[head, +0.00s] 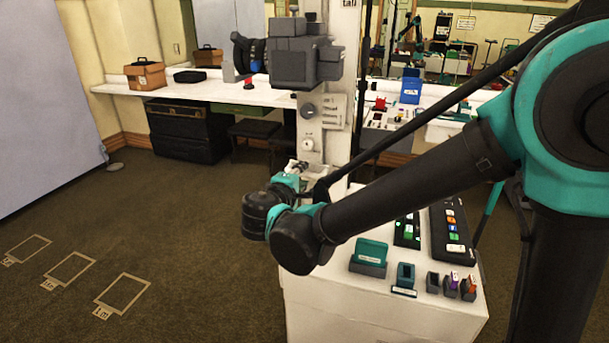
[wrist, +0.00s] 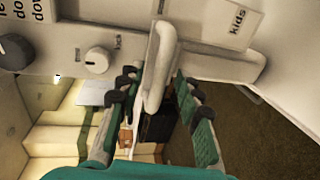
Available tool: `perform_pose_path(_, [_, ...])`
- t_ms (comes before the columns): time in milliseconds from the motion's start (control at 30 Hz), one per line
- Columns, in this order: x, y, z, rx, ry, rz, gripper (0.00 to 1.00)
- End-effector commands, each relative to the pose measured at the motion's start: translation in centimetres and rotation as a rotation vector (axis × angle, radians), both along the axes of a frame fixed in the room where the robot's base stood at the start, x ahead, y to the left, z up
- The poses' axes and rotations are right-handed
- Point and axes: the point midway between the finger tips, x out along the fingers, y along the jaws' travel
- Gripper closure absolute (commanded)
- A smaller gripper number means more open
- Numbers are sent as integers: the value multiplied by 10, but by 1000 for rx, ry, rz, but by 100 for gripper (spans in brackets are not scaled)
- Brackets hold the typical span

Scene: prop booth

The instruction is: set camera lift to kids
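The camera (head: 295,60) is a dark grey box with a round lens, mounted high on a pale column (head: 340,100). In the wrist view a pale, rounded lever handle (wrist: 157,75) stands out from a long raised plate. A "kids" label (wrist: 238,22) is on the panel at the upper right. My gripper (wrist: 155,92) is open, with one teal, dark-padded finger on each side of the handle. A gap shows at the left finger; contact at the right one cannot be told. In the head view my gripper (head: 292,178) is at the column's lower front, partly hidden by my arm.
Two knobs sit on the column; one knob (wrist: 96,61) is left of the handle in the wrist view. A white cabinet (head: 330,300) carries button panels and small holders below my arm. Open carpet (head: 180,240) with taped outlines lies left.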

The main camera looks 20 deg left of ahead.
Motion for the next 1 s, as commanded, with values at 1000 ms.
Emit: perform_pose_path(1000, [15, 1, -3, 0, 1, 0, 100])
